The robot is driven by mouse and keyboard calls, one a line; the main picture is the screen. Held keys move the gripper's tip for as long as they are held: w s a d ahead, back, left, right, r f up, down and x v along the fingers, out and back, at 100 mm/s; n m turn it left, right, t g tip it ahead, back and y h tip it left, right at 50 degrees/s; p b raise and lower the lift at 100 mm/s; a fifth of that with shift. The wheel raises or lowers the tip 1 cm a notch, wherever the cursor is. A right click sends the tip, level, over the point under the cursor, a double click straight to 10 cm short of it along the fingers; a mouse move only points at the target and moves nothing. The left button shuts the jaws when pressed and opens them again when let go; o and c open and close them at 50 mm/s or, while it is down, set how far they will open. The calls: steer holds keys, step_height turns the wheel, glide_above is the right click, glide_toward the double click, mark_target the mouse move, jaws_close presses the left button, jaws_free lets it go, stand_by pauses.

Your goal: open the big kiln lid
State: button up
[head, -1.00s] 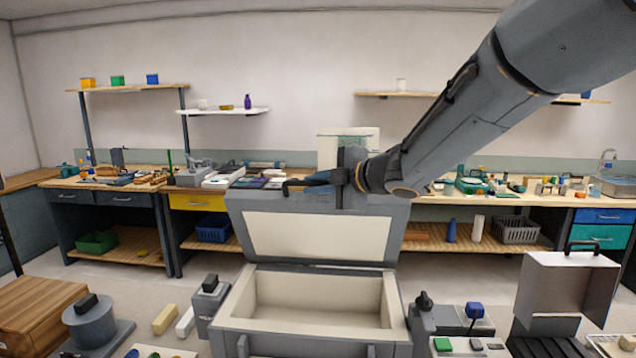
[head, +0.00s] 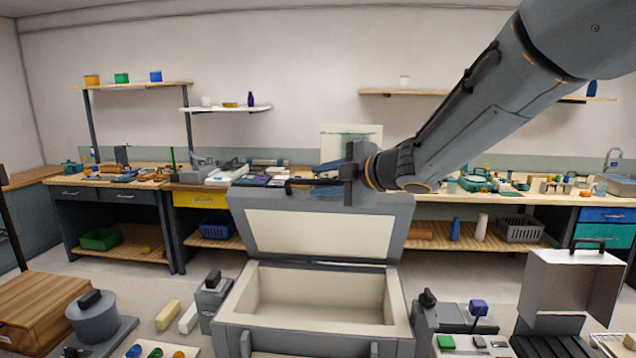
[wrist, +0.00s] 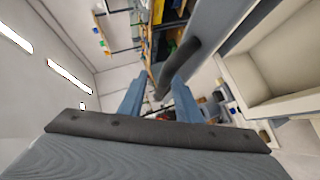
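The big kiln (head: 312,335) is a grey box with a cream-lined hollow, in the lower middle of the head view. Its lid (head: 305,232) is raised and leans back past upright, with its cream inner face towards me. My gripper (head: 312,175) is at the lid's upper edge, with its fingers pointing left. In the wrist view the two blue-grey fingers (wrist: 158,82) stand apart. A dark bar-like handle (wrist: 181,66) reaches close to the gap between them; no firm grip on it shows.
A small grey unit (head: 208,298) stands left of the kiln, and another with a blue knob (head: 478,307) stands right. A silver box with a dark handle (head: 570,285) is farther right. Workbenches (head: 500,198) line the back wall, with open floor before them.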

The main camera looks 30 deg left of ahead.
steer(key=b+v, duration=0.2)
steer(key=v, duration=0.4)
steer(key=shift+r, duration=0.3)
steer(key=shift+d, duration=0.15)
